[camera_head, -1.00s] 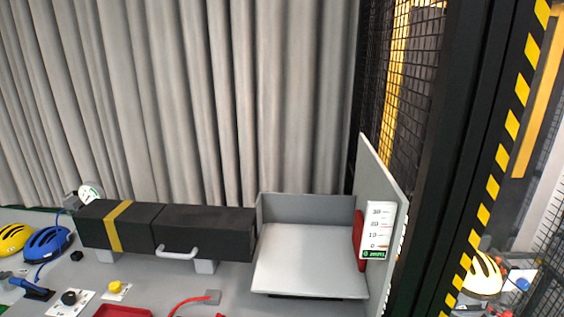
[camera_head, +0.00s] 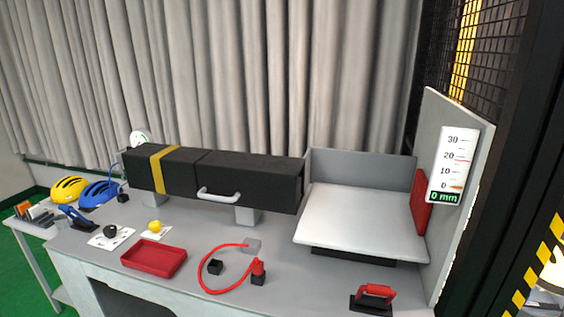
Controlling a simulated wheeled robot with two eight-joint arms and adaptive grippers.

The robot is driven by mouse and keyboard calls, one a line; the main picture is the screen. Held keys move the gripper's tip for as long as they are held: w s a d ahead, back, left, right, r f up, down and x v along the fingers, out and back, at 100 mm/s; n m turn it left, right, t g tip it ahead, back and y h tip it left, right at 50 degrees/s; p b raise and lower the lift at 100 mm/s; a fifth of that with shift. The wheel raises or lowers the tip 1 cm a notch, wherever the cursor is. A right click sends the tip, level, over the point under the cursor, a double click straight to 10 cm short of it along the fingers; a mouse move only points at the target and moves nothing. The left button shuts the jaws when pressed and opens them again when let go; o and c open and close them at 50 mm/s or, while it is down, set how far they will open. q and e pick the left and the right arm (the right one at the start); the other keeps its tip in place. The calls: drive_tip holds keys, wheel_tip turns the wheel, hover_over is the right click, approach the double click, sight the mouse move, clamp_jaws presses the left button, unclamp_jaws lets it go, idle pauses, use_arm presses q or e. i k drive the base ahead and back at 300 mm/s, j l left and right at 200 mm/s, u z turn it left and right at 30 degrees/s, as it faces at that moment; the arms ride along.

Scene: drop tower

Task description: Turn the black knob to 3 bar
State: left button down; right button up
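The black knob (camera_head: 110,230) sits on a white plate (camera_head: 97,240) at the left front of the grey table. The plate's marks are too small to read. A round white gauge (camera_head: 139,139) stands behind the left end of the long black box; its reading cannot be made out. Neither my left nor my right gripper shows in the head view.
A yellow knob (camera_head: 154,226), a red tray (camera_head: 154,258), a red cable (camera_head: 222,287) and a red-handled tool (camera_head: 374,294) lie along the front. A black box (camera_head: 250,180) with a handle lies behind. Yellow (camera_head: 69,188) and blue (camera_head: 99,193) helmets are at left.

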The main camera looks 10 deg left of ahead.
sight(110, 231)
drive_tip(key=u, duration=1.6)
